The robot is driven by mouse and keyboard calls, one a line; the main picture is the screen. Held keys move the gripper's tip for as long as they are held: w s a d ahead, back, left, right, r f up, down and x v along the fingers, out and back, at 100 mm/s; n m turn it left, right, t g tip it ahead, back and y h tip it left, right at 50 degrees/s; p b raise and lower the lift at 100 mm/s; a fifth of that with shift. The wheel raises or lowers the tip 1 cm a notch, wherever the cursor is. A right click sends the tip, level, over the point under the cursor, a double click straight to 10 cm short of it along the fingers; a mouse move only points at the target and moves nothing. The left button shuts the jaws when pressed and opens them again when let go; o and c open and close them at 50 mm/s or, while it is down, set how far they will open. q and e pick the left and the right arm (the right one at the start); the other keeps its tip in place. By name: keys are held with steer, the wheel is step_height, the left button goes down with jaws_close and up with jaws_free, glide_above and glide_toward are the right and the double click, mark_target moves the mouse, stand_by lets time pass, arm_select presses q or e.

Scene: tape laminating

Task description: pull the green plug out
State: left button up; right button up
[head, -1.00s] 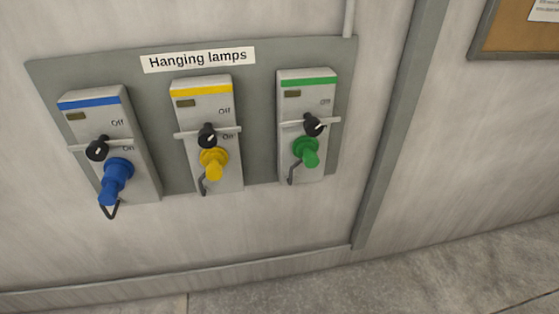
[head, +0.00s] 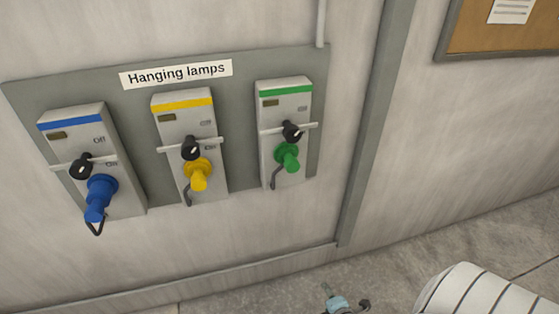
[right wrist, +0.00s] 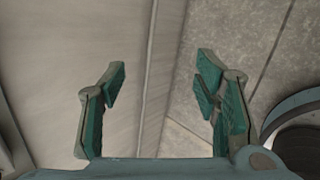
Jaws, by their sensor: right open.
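The green plug (head: 289,158) sits in the socket box with the green stripe (head: 286,91), the rightmost of three boxes on a grey wall panel. A black knob (head: 292,131) is just above the plug, with a light bar across the box at its height. My right gripper (head: 347,303) shows at the bottom edge of the head view, well below the plug and apart from it. In the right wrist view its two fingers (right wrist: 163,85) are spread, with nothing between them. My left gripper is not in view.
A yellow plug (head: 199,176) and a blue plug (head: 98,199) sit in the boxes to the left. A grey vertical strip (head: 367,140) runs down the wall right of the panel. A corkboard (head: 490,42) hangs at upper right. The space before the panel is clear.

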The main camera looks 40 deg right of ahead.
steer(key=w+d+r+n+t+h+p, duration=0.15)
steer(key=w+r+n+t, duration=0.4)
steer(key=r, duration=0.75)
steer(key=n+t, duration=0.4)
steer(key=n, duration=0.6)
glide_toward(293, 168)
steer(key=shift+h, duration=0.25)
steer(key=x, duration=1)
steer(key=shift+w+f, duration=0.1)
steer(key=shift+f, duration=0.05)
steer(key=shift+w, duration=0.15)
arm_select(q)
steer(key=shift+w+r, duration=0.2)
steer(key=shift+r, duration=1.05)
arm_select(e)
steer(key=shift+c, duration=0.3)
jaws_close()
